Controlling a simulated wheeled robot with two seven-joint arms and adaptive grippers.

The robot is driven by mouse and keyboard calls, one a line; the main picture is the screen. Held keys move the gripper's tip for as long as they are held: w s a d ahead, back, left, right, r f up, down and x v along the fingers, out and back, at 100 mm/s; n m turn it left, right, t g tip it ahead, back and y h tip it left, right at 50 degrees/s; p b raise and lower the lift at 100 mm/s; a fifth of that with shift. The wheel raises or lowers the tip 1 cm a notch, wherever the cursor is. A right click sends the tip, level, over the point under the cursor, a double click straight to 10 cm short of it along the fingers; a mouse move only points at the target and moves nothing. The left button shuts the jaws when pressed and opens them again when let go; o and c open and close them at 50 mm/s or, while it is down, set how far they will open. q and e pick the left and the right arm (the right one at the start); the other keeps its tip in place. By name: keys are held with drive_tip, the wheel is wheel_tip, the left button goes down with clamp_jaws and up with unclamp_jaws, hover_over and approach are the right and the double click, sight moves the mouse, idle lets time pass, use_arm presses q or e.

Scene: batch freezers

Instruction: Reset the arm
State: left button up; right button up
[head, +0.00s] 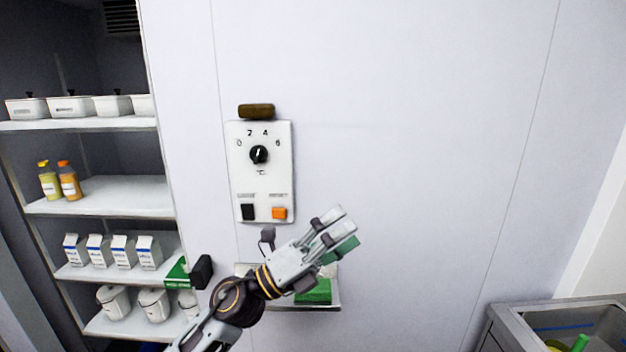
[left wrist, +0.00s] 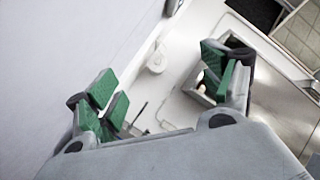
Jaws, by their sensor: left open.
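My left gripper (head: 340,232) is in front of the pale wall, its fingers pointing up and to the right. It is below and right of the control panel (head: 271,182) and apart from its buttons as far as I can tell. In the left wrist view the gripper (left wrist: 163,90) has its green-padded fingers spread wide with nothing between them. The panel has a black dial (head: 259,154) pointing about midway, a black button (head: 248,212) and an orange button (head: 279,213). My right gripper is not in view.
A small wall ledge (head: 322,307) with a green pad is partly hidden behind my left gripper. Open shelves (head: 100,194) with bottles, cartons and tubs stand at the left, beside a black handle (head: 201,272). A metal sink (head: 500,318) is at the lower right. The wall's right part is clear.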

use_arm(q)
drive_tip(key=w+a+f+n+t+y, duration=0.5)
drive_tip(key=a+n+y, duration=0.35)
drive_tip(key=n, duration=0.45)
drive_tip(key=w+a+f+n+t+y, duration=0.45)
drive_tip(key=a+n+t+y, duration=0.4)
drive_tip(key=n, duration=0.35)
drive_tip(key=s+a+f+n+g+y, duration=0.2)
drive_tip(key=a+f+n+g+y, duration=0.15)
drive_tip(key=f, duration=0.45)
drive_tip(key=s+a+f+n+g+y, duration=0.2)
drive_tip(key=s+a+f+n+g, duration=0.15)
drive_tip(key=f, duration=0.45)
drive_tip(key=s+a+f+n+g, duration=0.2)
drive_tip(key=s+f+g, duration=0.3)
drive_tip(key=s+f, duration=0.45)
drive_tip(key=s+a+f+n+g, duration=0.25)
drive_tip(key=s+f+g, duration=0.45)
drive_tip(key=s, duration=0.4)
drive_tip(key=s+f, duration=0.3)
drive_tip(key=f, duration=3.2)
drive_tip(key=s+a+f+g, duration=0.1)
drive_tip(key=s+a+f, duration=0.2)
drive_tip(key=s+f, duration=1.6)
drive_tip(key=s, duration=0.3)
drive_tip(key=shift+s+f, duration=0.15)
drive_tip(key=shift+f, duration=0.05)
